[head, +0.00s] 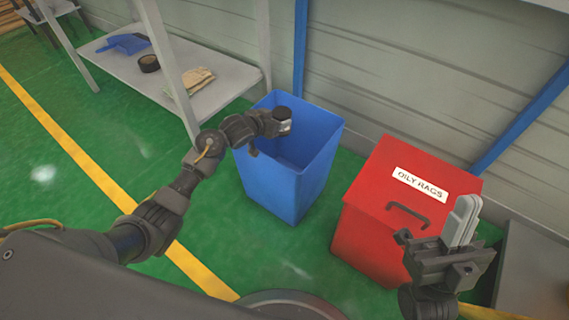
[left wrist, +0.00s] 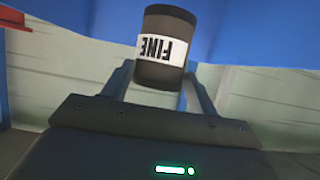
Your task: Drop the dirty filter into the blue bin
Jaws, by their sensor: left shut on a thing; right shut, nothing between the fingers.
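The filter is a dark cylinder with a white band reading "FINE"; it shows in the left wrist view (left wrist: 165,68) between the two fingers of my left gripper (left wrist: 160,90). In the head view the filter (head: 283,113) is small and partly hidden by my left gripper (head: 278,124), which is shut on it. Both are over the mouth of the blue bin (head: 268,187), near its back left part. The bin stands upright and open on the floor; its bottom is hidden. My right gripper (head: 463,220) is shut and empty, in front of the red box.
A closed red box (head: 372,235) labelled "OILY RAGS" stands right of the bin. A grey shelf (head: 225,82) at the back left holds a blue dustpan (head: 126,43), a black tape roll (head: 148,63) and folded cloth (head: 196,80). Green floor left of the bin is clear.

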